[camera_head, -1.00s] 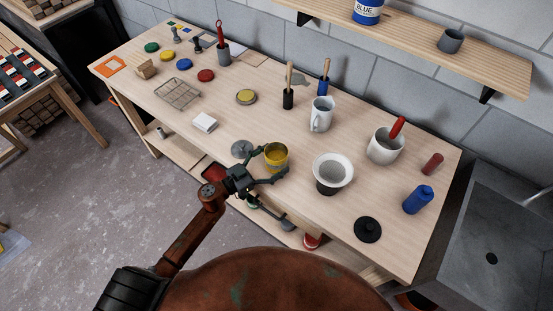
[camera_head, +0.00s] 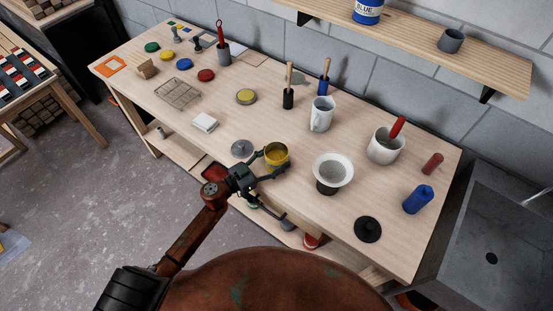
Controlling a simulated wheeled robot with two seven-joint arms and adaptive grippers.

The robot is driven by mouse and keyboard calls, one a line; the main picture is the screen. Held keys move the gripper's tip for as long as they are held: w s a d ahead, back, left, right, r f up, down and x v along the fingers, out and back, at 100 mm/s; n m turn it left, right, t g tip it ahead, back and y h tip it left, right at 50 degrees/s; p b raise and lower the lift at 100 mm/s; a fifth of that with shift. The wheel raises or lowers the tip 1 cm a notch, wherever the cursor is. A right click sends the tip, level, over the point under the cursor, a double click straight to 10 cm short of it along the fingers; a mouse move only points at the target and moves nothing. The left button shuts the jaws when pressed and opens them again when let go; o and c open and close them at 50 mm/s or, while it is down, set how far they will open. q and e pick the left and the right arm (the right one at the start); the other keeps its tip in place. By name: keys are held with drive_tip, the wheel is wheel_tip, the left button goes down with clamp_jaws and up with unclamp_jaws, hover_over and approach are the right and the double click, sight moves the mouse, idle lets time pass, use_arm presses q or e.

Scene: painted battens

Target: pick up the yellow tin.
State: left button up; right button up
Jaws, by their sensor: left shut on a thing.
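The yellow tin (camera_head: 277,154) is a small open-topped can near the front edge of the workbench, with yellow inside. My left gripper (camera_head: 271,163) reaches in from the front left with its two fingers on either side of the tin, shut on it. The tin looks upright. Whether its base touches the bench cannot be told. My right gripper is not in view.
A grey disc (camera_head: 242,149) lies just left of the tin. A white strainer on a dark pot (camera_head: 332,172) stands close on the right. A white jug (camera_head: 321,114) and a white pot (camera_head: 385,146) stand behind. A black lid (camera_head: 368,230) lies at the front right.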

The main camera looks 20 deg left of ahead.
use_arm(q)
drive_tip(key=c, duration=0.4)
drive_tip(key=shift+r, duration=0.25)
